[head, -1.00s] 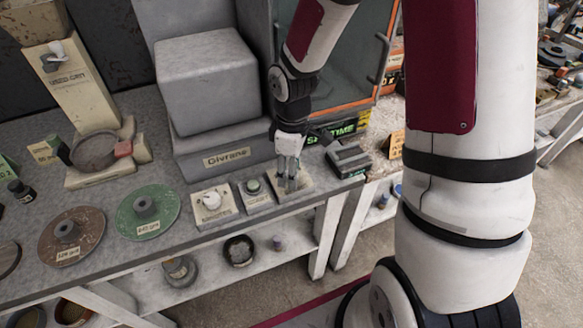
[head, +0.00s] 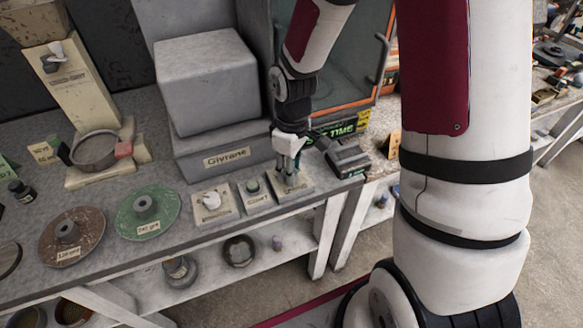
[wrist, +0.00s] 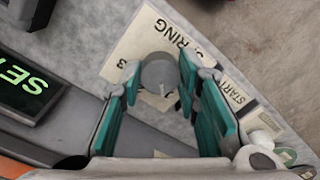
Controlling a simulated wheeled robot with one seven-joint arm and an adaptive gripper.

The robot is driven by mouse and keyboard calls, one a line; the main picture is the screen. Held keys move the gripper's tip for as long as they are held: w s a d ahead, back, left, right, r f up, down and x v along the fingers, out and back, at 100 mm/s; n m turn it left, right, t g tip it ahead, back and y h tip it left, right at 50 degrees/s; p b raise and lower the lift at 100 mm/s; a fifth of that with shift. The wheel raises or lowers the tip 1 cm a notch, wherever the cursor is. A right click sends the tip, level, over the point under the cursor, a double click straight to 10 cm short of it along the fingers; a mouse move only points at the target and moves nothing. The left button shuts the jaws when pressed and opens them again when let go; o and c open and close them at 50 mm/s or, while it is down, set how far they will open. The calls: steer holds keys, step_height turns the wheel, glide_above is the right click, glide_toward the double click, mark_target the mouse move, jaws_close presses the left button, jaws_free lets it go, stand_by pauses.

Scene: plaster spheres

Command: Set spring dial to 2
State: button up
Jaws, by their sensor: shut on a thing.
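The spring dial (wrist: 158,74) is a round grey knob with a small pale mark on its near side. It stands on a cream plate (wrist: 135,50) lettered "…RING", with a "3" visible beside the knob. My gripper (wrist: 160,76) points down over the plate, its teal-padded fingers closed on either side of the dial. In the head view my gripper (head: 289,172) is at the rightmost plate (head: 303,184) on the bench front, and its fingers hide most of the dial. The other numbers are not readable.
A start button (head: 252,186) and a white-knobbed dial (head: 212,199) sit just left on the same bench edge. A lit green display (wrist: 24,86) is close by. Grey block (head: 207,85) and glass-fronted cabinet (head: 345,60) stand behind.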

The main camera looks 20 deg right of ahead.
steer(key=m, duration=0.4)
steer(key=shift+m+p, duration=0.3)
steer(key=shift+m, duration=2.2)
steer(key=o, duration=1.2)
steer(key=shift+c, duration=0.2)
steer(key=shift+r, duration=0.1)
step_height(320, 180, up, 12)
steer(key=shift+d, duration=0.1)
